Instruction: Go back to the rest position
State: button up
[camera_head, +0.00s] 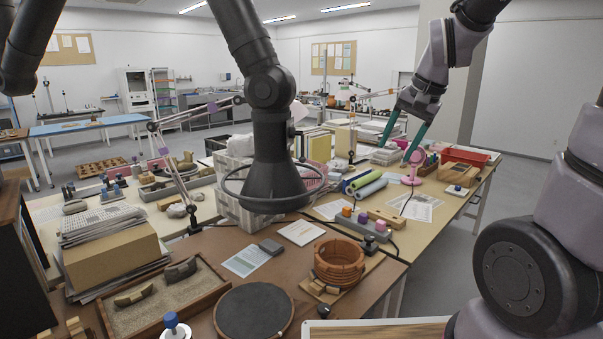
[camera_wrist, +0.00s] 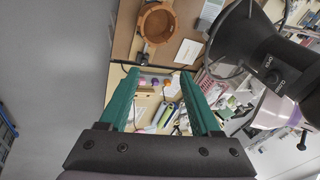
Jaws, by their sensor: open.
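My gripper (camera_head: 405,138) is at the upper right of the head view, raised above the far right table. Its two green fingers are spread apart with nothing between them. In the wrist view the fingers of my gripper (camera_wrist: 165,95) are also apart and empty, with the tabletop far beyond them. An orange-brown ribbed pot (camera_head: 340,262) stands on a small wooden base on the near table; it also shows at the top of the wrist view (camera_wrist: 158,24). A sand tray (camera_head: 165,290) with curved sherds lies at the near left.
A dark round disc (camera_head: 253,312) lies on the near table. A red tray (camera_head: 465,156), a pink stand (camera_head: 412,168) and green rolls (camera_head: 369,189) are on the right table. A dark lamp-like fixture (camera_head: 272,150) hangs over the middle. The floor at the right is clear.

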jog(key=s+d+r+n+t, duration=0.2)
jog(key=s+d+r+t, duration=0.1)
jog(key=s+r, duration=0.6)
jog(key=shift+s+h, duration=0.3)
jog(key=shift+s, duration=1.2)
